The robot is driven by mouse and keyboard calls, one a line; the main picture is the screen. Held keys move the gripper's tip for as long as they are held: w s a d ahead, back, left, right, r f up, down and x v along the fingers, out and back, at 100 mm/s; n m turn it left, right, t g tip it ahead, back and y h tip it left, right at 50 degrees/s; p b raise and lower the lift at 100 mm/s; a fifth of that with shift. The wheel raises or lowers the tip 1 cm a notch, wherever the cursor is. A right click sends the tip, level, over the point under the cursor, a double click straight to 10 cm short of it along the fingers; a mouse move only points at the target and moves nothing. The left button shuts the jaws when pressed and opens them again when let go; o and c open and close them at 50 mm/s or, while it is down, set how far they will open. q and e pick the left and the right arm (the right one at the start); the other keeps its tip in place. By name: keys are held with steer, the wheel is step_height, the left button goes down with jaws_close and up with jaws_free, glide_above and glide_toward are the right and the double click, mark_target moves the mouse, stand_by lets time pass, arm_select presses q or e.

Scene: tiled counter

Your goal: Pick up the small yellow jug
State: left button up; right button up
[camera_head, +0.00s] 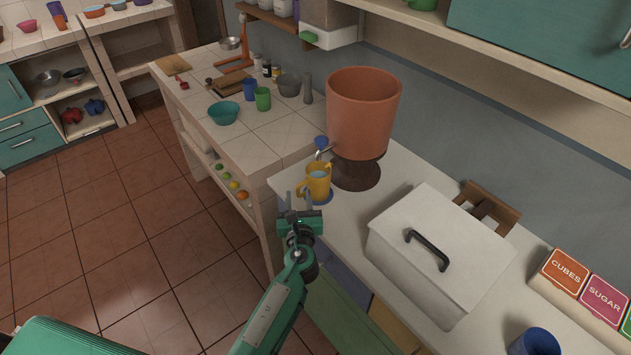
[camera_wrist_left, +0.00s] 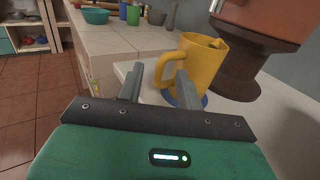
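The small yellow jug (camera_head: 317,180) stands upright on a blue coaster (camera_head: 325,199) at the counter's left end, below the spout of the large terracotta pot. My left gripper (camera_head: 299,197) is just in front of the jug. In the left wrist view the gripper (camera_wrist_left: 157,88) has its two fingers apart with nothing gripped. The jug (camera_wrist_left: 203,62) is ahead and to the right there, its handle facing the gap between the fingers. The right finger covers part of the jug's lower side. Whether the fingers touch the handle I cannot tell. My right gripper is not in view.
The terracotta pot (camera_head: 362,110) on its brown stand is close behind the jug. A white lidded box (camera_head: 440,250) stands to the right. A tiled counter (camera_head: 283,138) with bowls and cups lies beyond. Open floor is at the left.

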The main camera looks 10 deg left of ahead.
arm_select(q)
steer(key=shift+w+a, duration=0.25)
steer(key=shift+w, duration=0.25)
jaws_close()
